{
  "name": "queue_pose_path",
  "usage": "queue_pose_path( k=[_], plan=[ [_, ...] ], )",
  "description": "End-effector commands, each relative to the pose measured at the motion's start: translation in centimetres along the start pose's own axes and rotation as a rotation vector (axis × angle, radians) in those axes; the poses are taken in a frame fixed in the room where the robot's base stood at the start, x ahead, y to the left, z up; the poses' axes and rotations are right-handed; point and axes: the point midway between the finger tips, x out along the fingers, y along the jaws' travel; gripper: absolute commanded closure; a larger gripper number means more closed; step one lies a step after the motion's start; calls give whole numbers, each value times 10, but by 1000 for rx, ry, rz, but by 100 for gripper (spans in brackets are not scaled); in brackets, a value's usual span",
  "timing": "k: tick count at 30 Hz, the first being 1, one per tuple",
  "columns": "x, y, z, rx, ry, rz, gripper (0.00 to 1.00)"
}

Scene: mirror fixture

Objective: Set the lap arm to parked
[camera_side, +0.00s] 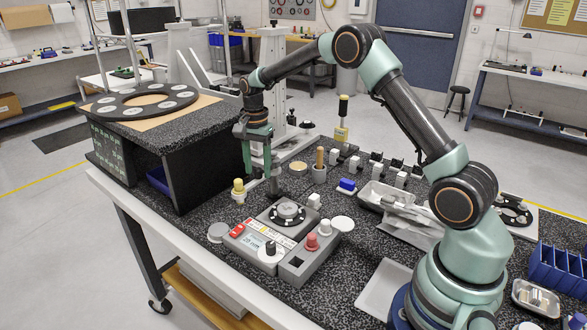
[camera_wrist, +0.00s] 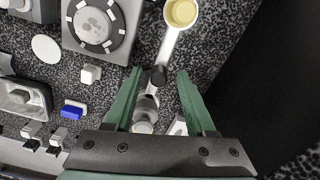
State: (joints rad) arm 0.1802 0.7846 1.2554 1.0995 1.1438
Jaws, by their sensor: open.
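In the side view the yellow-topped piece (camera_side: 238,187) stands left of the lap plate. The lap plate (camera_wrist: 95,26) is a grey disc with a dark rim, on a grey unit (camera_side: 287,213). The arm end lies beside the plate, not over it. My gripper (camera_wrist: 161,72) is open; its green fingers appear on either side of the knob. Contact cannot be told.
A raised dark stand (camera_side: 170,135) is at left. A white column (camera_side: 272,80) rises behind my gripper. A wooden-handled tool (camera_side: 319,160) and a blue block (camera_side: 347,185) stand to the right.

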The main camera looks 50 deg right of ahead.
Motion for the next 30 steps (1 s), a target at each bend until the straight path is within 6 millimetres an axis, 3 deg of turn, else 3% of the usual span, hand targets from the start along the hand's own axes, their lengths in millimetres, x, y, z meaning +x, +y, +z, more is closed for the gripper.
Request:
queue_pose_path(
  k=[5,18,24,30],
  plan=[
    [-20,-1,0,0,2,-4,45],
    [-103,-1,0,0,2,-5,45],
    [-119,0,0,0,2,-4,45],
    [-121,0,0,0,1,-3,45]
  ],
)
